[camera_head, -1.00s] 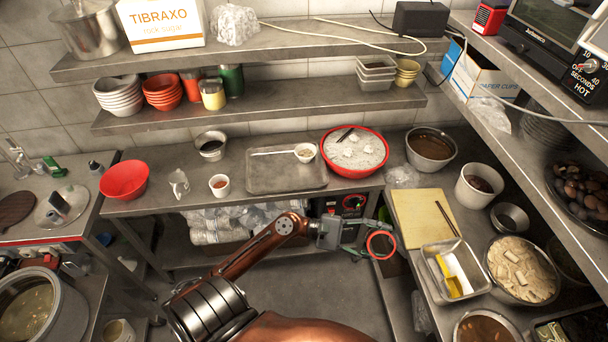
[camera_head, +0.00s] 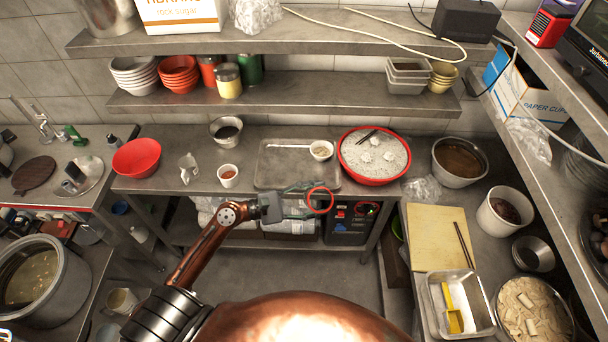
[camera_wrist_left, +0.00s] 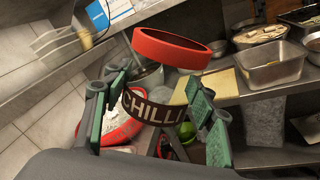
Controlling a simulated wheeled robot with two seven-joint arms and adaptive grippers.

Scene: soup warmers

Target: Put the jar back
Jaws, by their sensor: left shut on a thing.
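The jar shows as a red ring and a dark band lettered "CHILLI" (camera_wrist_left: 158,108) in the left wrist view; its body between them looks clear. In the head view its red ring (camera_head: 320,200) stands out at the end of my left arm. My left gripper (camera_head: 297,203) is shut on the jar, and its green fingers (camera_wrist_left: 155,100) lie on both sides of the band in the wrist view. The jar is held in front of the back counter's edge. Red, yellow (camera_head: 228,80) and green jars stand on the middle shelf (camera_head: 300,92). My right gripper is not in view.
The back counter holds a red bowl (camera_head: 137,157), a metal tray (camera_head: 270,178) and a red-rimmed basin (camera_head: 374,175). Stacked bowls (camera_head: 136,76) stand left of the shelf jars. The shelf is clear between the green jar and the grey containers (camera_head: 407,76).

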